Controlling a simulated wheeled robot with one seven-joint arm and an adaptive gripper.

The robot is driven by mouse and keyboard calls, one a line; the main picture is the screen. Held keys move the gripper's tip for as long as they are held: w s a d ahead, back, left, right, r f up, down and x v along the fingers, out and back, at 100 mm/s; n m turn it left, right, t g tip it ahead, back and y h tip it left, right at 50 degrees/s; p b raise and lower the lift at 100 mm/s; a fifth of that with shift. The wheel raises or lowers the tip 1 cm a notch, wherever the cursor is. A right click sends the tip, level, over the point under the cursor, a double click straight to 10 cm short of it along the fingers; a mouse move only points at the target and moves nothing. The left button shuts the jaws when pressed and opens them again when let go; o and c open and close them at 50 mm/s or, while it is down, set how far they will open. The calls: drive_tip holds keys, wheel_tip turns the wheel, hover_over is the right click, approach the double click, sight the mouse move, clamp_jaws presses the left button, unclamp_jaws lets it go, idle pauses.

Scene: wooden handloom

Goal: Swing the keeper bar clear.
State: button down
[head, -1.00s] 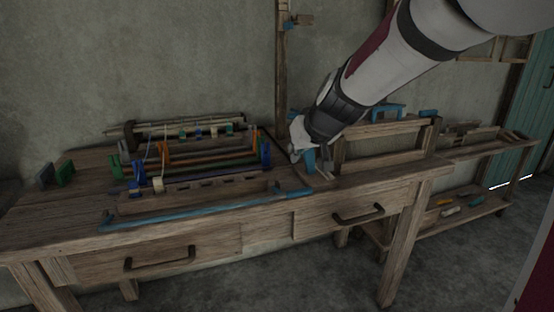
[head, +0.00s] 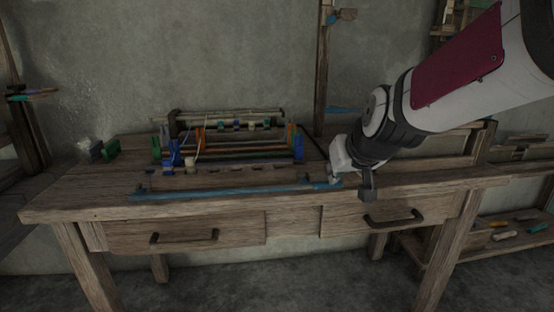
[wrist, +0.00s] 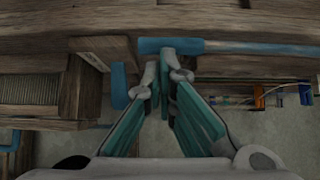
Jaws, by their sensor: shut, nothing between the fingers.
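The keeper bar appears to be the long blue bar (head: 235,191) lying along the front of the loom bench, in front of a slotted wooden strip. Its thicker blue right end (head: 322,184) is beside my gripper (head: 337,178) in the head view. In the wrist view the blue end (wrist: 170,46) lies just beyond my fingertips (wrist: 164,72), and the thinner bar runs off to the right. My gripper is shut and empty. I cannot tell whether the fingertips touch the bar. My wrist hides part of the bench behind it in the head view.
The loom frame (head: 230,140) with coloured rods stands behind the bar. A separate blue piece (wrist: 120,85) is left of my fingers in the wrist view. Two drawer handles (head: 184,237) are on the bench front.

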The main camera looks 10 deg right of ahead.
drive_tip(key=shift+s+f+b, duration=0.3)
drive_tip(key=shift+f+b, duration=0.1)
drive_tip(key=shift+f, duration=0.15)
drive_tip(key=shift+s+f+b, duration=0.25)
drive_tip(key=shift+f+b, duration=0.15)
drive_tip(key=shift+f, duration=0.15)
